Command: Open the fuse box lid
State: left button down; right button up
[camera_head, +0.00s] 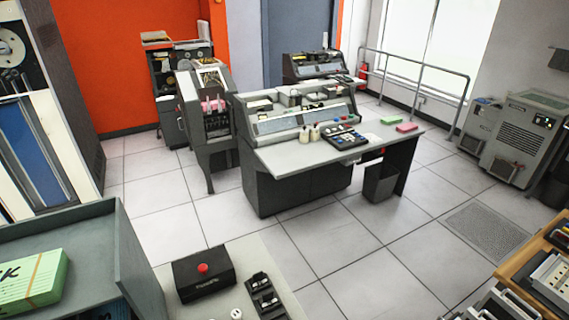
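No thing in view is clearly marked as the fuse box, and I cannot tell which one it is. A small dark box (559,59) is on the wall at the upper right, cut by the picture edge; its lid cannot be made out. A black box with a red button (203,269) on top sits on the light counter at the lower front. A narrow black block with white parts (264,297) lies to its right. Neither of my grippers is in view.
A grey console desk (300,150) stands mid-room with a bin (381,183) under it. A metal railing (415,66) runs behind it. Grey machines (520,136) stand at right. A green card stack (32,282) sits lower left. The tiled floor (370,245) before the desk is clear.

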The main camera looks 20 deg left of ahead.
aim_at(193, 274)
jog(key=i+u, duration=0.1)
jog(key=i, duration=0.45)
jog(key=i+l, duration=0.1)
jog(key=i, duration=0.45)
jog(key=i+l+u, duration=0.15)
jog(key=i, duration=0.4)
jog(key=i+u, duration=0.1)
jog(key=i, duration=0.45)
jog(key=i+l, duration=0.25)
jog(key=i, duration=0.3)
jog(key=i+u, duration=0.1)
jog(key=u, duration=3.95)
